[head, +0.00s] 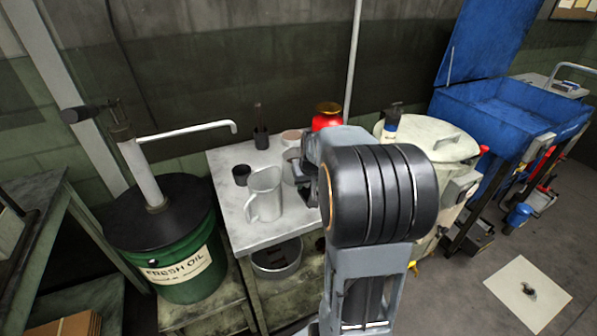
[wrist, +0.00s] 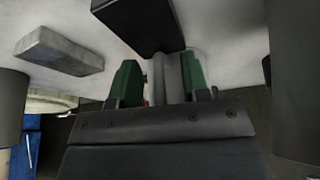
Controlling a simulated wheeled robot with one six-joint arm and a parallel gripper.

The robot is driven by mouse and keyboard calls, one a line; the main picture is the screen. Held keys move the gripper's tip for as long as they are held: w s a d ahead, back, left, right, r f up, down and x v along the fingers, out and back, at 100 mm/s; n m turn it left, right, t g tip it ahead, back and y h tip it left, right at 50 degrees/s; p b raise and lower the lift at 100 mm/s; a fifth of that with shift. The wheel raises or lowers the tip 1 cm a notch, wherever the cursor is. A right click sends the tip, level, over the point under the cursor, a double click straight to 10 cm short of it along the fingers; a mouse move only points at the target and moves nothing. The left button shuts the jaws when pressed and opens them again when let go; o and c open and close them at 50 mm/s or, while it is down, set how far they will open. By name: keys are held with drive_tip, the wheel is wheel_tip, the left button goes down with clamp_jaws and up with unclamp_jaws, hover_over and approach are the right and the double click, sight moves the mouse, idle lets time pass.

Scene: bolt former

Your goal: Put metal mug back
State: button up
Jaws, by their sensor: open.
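A grey metal mug (head: 291,165) stands on the small worktable (head: 228,160), its right side hidden behind my arm. My gripper (head: 308,185) is just to the right of the mug and is mostly hidden by my wrist in the head view. In the wrist view my gripper (wrist: 160,82) shows two green finger pads set apart. A grey rounded upright surface (wrist: 166,72) shows between them; it looks like the mug, but I cannot tell whether the pads touch it.
A larger metal jug (head: 264,195) stands at the table's front, left of the gripper. A small dark cup (head: 241,174), a pen holder (head: 261,137) and a red jar (head: 327,116) are close by. A green oil drum (head: 185,262) stands left, a pale barrel (head: 440,138) right.

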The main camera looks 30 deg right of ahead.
clamp_jaws()
drive_tip(key=shift+r, duration=0.1)
idle(0.5)
